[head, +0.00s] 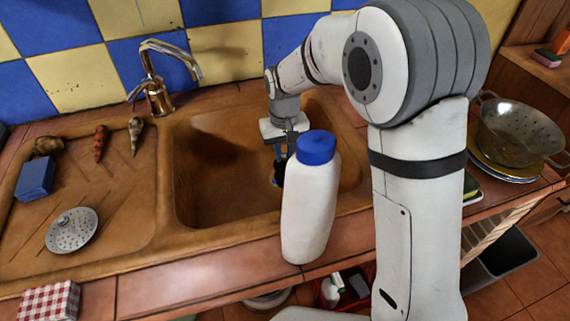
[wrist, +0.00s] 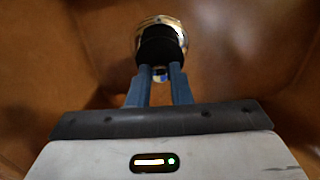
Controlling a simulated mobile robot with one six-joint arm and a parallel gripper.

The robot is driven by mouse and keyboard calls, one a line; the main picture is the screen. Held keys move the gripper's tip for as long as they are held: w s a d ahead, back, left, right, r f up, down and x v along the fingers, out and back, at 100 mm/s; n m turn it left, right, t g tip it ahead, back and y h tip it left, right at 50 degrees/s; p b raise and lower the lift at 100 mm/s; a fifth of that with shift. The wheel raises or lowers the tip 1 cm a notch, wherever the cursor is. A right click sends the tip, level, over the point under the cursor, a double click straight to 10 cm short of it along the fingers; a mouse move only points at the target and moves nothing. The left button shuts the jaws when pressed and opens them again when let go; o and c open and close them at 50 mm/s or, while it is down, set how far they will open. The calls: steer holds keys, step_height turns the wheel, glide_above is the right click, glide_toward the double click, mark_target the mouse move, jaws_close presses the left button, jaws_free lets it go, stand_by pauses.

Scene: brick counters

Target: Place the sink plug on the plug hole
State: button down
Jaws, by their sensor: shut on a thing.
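The sink plug, a black stopper (wrist: 158,44), is held between the blue fingertips of my gripper (wrist: 160,76). A small shiny piece shows between the fingertips. A metallic round rim (wrist: 158,19) shows around the far side of the black stopper; it looks like the plug hole's rim, but I cannot tell whether the plug touches it. In the head view my gripper (head: 279,166) reaches down into the brown sink basin (head: 205,190). The white bottle partly hides the gripper, and the plug hole is not visible there.
A white bottle with a blue cap (head: 309,205) stands at the basin's front edge, close to my arm. A tap (head: 155,88) stands behind. The drainboard holds a strainer (head: 72,230) and a blue sponge (head: 36,178). A colander (head: 518,130) sits on plates at right.

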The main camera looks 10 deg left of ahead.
mark_target(284, 163)
step_height(284, 163, down, 4)
steer(key=shift+f+b, duration=0.15)
steer(key=shift+b, duration=0.15)
steer(key=shift+f, duration=0.1)
steer(key=c, duration=1.3)
jaws_free()
step_height(284, 163, up, 12)
steer(key=shift+r+p, duration=0.15)
steer(key=shift+p, duration=0.85)
